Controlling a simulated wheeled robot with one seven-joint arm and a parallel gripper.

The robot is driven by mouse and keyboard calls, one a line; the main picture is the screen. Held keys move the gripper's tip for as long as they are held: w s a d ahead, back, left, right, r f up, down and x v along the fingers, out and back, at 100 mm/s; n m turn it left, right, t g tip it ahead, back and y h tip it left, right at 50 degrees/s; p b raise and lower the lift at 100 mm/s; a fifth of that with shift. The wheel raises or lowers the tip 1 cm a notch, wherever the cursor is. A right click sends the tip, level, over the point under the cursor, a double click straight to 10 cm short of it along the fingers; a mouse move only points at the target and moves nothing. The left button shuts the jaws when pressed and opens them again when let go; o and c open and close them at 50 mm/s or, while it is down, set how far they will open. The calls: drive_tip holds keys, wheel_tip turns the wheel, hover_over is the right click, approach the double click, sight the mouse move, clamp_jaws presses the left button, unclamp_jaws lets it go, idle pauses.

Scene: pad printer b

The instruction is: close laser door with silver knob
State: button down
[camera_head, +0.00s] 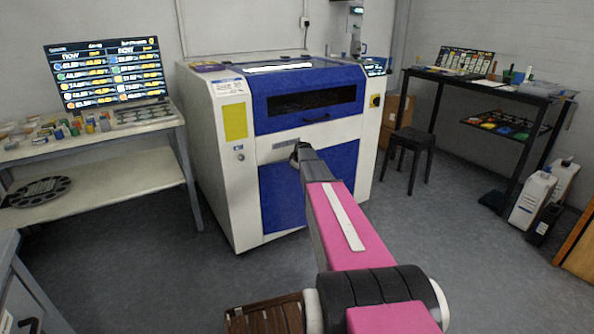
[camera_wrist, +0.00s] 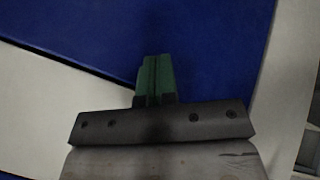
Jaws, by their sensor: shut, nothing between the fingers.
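The laser machine (camera_head: 236,185) is a large white cabinet with a blue upper lid (camera_head: 285,118) that has a dark window and a dark handle. The lid looks lowered. A blue lower panel (camera_head: 283,200) sits below a white band; my arm covers part of it. A small round fitting (camera_head: 239,148) shows on the white front at the left; I cannot tell if it is the silver knob. My gripper (camera_head: 297,150) is in front of the white band. In the wrist view its green fingers (camera_wrist: 154,60) are together and empty, before a blue panel (camera_wrist: 190,35). Contact is unclear.
A table (camera_head: 110,178) with a screen (camera_head: 105,72) and small coloured items stands at the left. A black stool (camera_head: 410,143) and a dark workbench (camera_head: 480,80) stand at the right. White canisters (camera_head: 533,195) are on the floor by the bench. The grey floor between is clear.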

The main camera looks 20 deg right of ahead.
drive_tip(key=shift+w, duration=1.45)
drive_tip(key=shift+s, duration=0.1)
